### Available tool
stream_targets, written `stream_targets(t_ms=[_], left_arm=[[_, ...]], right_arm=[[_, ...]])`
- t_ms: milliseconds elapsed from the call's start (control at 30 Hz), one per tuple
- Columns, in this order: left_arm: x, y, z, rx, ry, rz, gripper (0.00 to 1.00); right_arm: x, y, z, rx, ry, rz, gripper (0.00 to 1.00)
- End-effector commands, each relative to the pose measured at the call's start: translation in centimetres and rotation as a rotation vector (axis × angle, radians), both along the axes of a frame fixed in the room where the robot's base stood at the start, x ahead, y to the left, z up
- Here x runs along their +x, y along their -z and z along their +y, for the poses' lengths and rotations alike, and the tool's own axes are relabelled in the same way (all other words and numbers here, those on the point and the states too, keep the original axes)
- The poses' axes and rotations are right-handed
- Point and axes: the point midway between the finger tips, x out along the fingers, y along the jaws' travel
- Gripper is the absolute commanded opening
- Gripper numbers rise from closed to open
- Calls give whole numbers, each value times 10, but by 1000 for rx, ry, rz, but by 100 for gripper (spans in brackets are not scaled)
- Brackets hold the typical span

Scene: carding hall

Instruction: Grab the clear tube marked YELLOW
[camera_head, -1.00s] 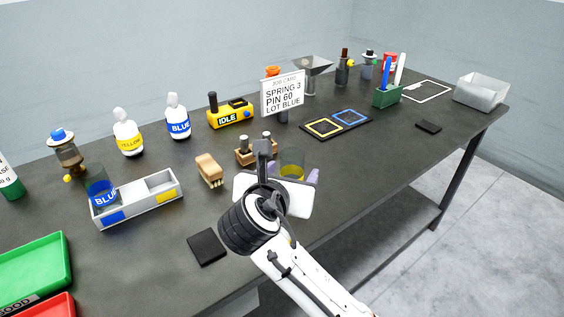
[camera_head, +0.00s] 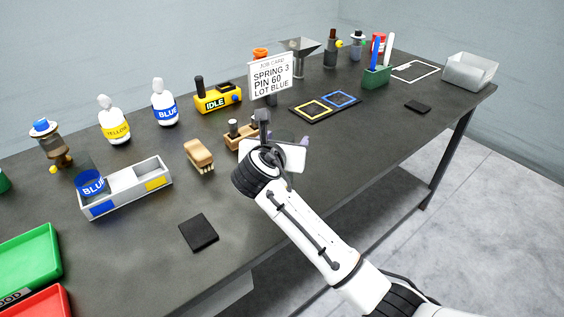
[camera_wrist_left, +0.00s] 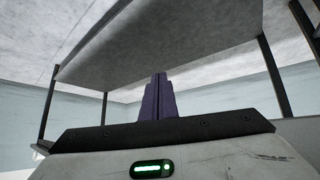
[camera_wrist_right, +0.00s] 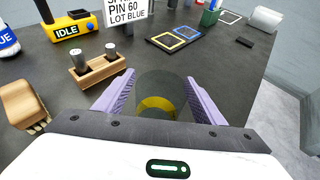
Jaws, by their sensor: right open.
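The clear tube with a yellow band (camera_wrist_right: 157,106) stands on the table between the spread fingers of my right gripper (camera_wrist_right: 155,90) in the right wrist view. The fingers are open, one on each side of it; I cannot tell whether either touches it. No lettering is readable on it from here. In the head view my right gripper (camera_head: 284,146) hides the tube. My left gripper (camera_wrist_left: 157,97) shows only in the left wrist view, fingers together, with nothing seen between them.
A wooden block with pegs (camera_wrist_right: 96,73) and a brush (camera_wrist_right: 22,104) stand left of the right gripper. A blue-marked clear tube (camera_head: 90,182) is in the left compartment of a grey tray (camera_head: 128,202).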

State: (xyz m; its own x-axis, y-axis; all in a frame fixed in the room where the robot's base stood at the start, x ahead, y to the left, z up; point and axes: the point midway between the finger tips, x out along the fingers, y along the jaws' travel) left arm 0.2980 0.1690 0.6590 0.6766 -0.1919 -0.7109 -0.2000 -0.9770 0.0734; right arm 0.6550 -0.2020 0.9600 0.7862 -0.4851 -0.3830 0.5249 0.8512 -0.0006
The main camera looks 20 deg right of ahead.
Motion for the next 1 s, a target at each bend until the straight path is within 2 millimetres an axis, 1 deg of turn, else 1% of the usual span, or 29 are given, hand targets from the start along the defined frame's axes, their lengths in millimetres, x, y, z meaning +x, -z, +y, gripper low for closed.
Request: stream_targets(t_ms=[167, 400, 433, 633, 733, 867, 1000], left_arm=[[3, -3, 0, -1, 0, -8, 0], [2, -2, 0, -1, 0, -6, 0], [2, -2, 0, -1, 0, -5, 0], [-1, 0, 0, -1, 0, 1, 0], [-2, 0, 0, -1, 0, 3, 0], [-3, -2, 0, -1, 0, 4, 0], [-3, -4, 0, 0, 0, 5, 0]], right_arm=[[0, 0, 0, 0, 0, 0, 63], [0, 0, 0, 0, 0, 0, 23], [0, 0, 0, 0, 0, 0, 19], [0, -1, 0, 0, -1, 0, 19], [0, -6, 0, 0, -1, -3, 19], [0, -27, 0, 2, -1, -6, 19], [0, -57, 0, 2, -1, -6, 19]])
